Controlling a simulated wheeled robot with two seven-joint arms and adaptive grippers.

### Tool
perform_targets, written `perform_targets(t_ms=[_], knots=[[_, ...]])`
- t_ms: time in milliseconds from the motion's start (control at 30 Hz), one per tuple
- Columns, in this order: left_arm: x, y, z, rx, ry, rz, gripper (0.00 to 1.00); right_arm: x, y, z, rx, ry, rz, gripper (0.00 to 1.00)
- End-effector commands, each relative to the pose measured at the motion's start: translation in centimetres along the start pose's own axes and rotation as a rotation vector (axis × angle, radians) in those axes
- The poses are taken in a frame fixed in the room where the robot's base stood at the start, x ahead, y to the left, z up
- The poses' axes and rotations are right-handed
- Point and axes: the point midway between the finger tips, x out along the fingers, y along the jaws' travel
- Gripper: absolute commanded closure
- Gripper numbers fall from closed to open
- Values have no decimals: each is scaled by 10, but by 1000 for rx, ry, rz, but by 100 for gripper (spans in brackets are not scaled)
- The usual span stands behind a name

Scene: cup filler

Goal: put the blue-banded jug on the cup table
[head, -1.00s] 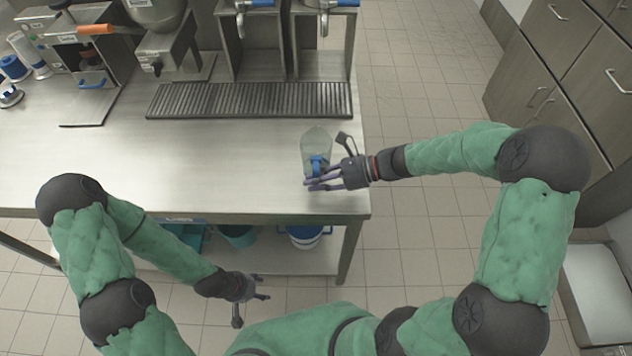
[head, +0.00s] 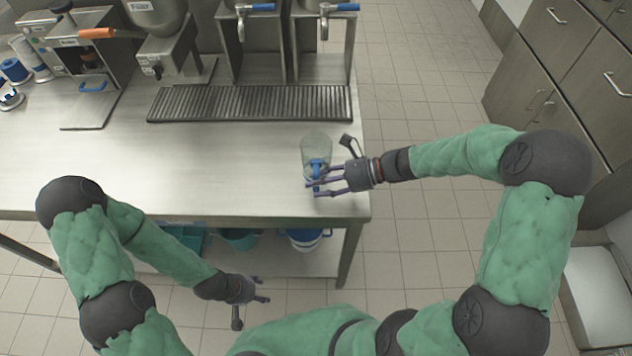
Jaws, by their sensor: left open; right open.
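A clear jug with a blue band and blue handle (head: 315,146) stands on the steel counter (head: 230,170) near its right end. My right gripper (head: 322,184) is open at the jug's near right side, with its fingers reaching around the blue handle; whether they touch it I cannot tell. The jug's lower part is partly hidden by the fingers. My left gripper (head: 256,300) is open and empty, low in front of the counter. I cannot tell which surface is the cup table.
A drip grate (head: 250,102) lies behind the jug, below blue-handled taps (head: 258,8). Machines stand at the back left. Buckets (head: 307,238) sit on the shelf under the counter. The counter left of the jug is clear. Drawer cabinets (head: 560,70) stand at the right.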

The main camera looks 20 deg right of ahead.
Motion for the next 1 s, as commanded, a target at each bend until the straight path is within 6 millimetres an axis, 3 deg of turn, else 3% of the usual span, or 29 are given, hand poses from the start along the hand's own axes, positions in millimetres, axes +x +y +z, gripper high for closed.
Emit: perform_targets(t_ms=[300,500,700,1000], knots=[[-16,6,1,0,0,0,45,-67,-1,1,3,1,-6,56],[-21,8,1,0,0,0,45,-96,-1,1,1,1,-4,56],[-23,8,1,0,0,0,45,-109,0,0,1,0,-1,56],[-23,8,1,0,0,0,45,-109,0,0,1,0,0,56]])
